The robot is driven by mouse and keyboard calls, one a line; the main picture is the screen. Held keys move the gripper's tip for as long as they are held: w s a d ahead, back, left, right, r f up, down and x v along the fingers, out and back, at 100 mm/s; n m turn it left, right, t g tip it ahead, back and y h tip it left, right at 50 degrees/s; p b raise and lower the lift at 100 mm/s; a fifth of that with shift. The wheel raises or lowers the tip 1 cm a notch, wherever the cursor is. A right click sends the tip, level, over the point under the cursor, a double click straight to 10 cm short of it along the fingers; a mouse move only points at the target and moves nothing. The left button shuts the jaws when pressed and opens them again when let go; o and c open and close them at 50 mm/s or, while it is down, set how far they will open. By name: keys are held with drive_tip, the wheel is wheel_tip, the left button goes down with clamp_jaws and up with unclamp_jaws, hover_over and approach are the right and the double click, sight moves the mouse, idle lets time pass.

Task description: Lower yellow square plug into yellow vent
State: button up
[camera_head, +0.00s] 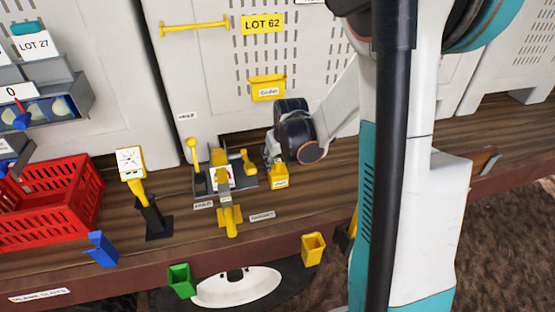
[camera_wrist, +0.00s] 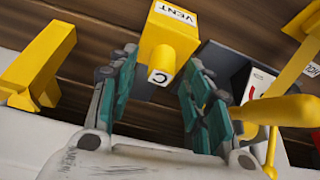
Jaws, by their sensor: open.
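The yellow vent (camera_head: 280,183) is a small labelled block on the wooden counter; it also shows at the top of the wrist view (camera_wrist: 172,17). The yellow square plug (camera_wrist: 162,58) has a "C" label on its end and stands at the vent, between my fingers. How deep it sits in the vent is hard to tell. In the head view its small yellow top (camera_head: 279,167) shows just above the vent. My gripper (camera_wrist: 163,88) is open, with one teal-padded finger on each side of the plug. In the head view my gripper is partly hidden behind my wrist.
A grey device with yellow levers (camera_head: 222,180) stands close left of the vent. A yellow labelled holder (camera_head: 268,88) is on the white panel behind. A red crate (camera_head: 50,205) is far left. A yellow bin (camera_head: 313,248) is at the counter's front edge.

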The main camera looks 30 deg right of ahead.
drive_tip(key=v, duration=1.2)
